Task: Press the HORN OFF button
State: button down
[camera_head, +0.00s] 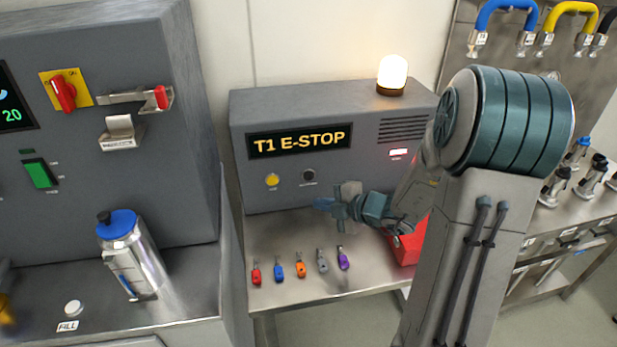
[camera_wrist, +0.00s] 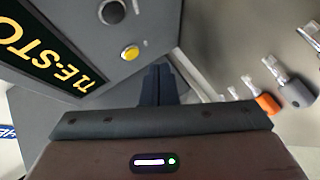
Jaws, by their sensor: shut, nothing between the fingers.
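A grey alarm box with a lit "T1 E-STOP" display (camera_head: 299,140) stands on a steel table. Below the display are a yellow button (camera_head: 272,180) and a dark round button (camera_head: 309,175); the small labels under them are unreadable, so I cannot tell which is HORN OFF. In the wrist view the yellow button (camera_wrist: 130,53) and the dark button (camera_wrist: 112,12) lie up and left of my fingers. My gripper (camera_head: 318,203) is shut and empty, in front of the box, right of and lower than the yellow button. Its closed fingers (camera_wrist: 158,72) show no contact with either button.
A lit lamp (camera_head: 393,74) sits on the box. Several coloured tags (camera_head: 300,266) lie on the table, and a red object (camera_head: 408,246) is partly behind my arm. Left are a grey cabinet (camera_head: 95,130) and a blue-capped canister (camera_head: 130,260). Hoses hang at upper right.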

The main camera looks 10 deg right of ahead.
send_near(305, 180)
jog(key=w+a+f, duration=0.2)
jog(key=a, duration=0.2)
jog(key=shift+w+d+f+p, duration=0.2)
jog(key=shift+w+f+p, duration=0.1)
jog(key=shift+w+p, duration=0.1)
dwell(1.6)
jog(key=shift+w+p, duration=0.4)
jog(key=shift+w+p, duration=0.3)
jog(key=shift+w, duration=0.05)
dwell(0.5)
jog(key=shift+s, duration=0.15)
dwell(0.3)
jog(key=shift+s, duration=0.65)
